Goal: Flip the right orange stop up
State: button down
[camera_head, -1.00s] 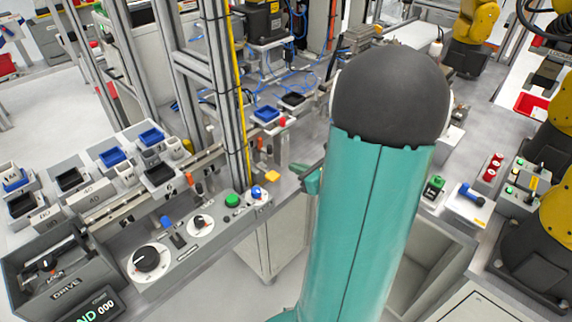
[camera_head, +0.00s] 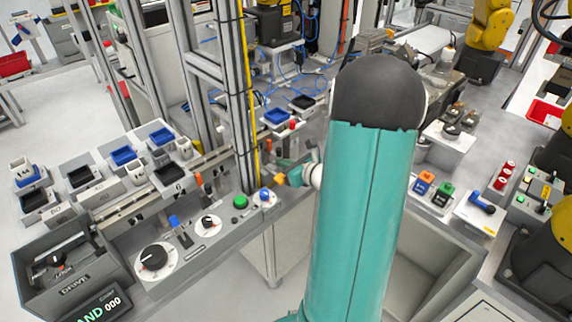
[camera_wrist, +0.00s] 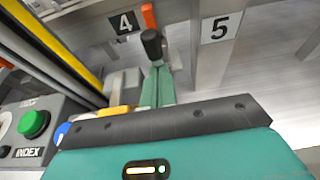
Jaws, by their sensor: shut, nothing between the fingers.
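In the wrist view, an orange stop piece (camera_wrist: 149,17) stands between the labels 4 and 5, just beyond a black knob (camera_wrist: 152,45). My gripper (camera_wrist: 154,72) is shut and empty, its teal fingertips close below the black knob; I cannot tell whether they touch it. In the head view my gripper (camera_head: 289,174) is small, to the right of the control panel and partly hidden by my arm. Another orange stop (camera_head: 198,180) stands further left, behind the panel. The right stop is not clear in the head view.
The control panel (camera_head: 215,228) has a green button (camera_head: 240,202), which also shows in the wrist view (camera_wrist: 34,124). A yellow-orange block (camera_head: 279,178) lies close to my gripper. A metal post with a yellow cable (camera_head: 252,100) rises nearby. Trays stand at the left.

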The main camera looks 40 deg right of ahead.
jog(key=shift+r, duration=1.45)
jog(key=shift+d+r, duration=0.1)
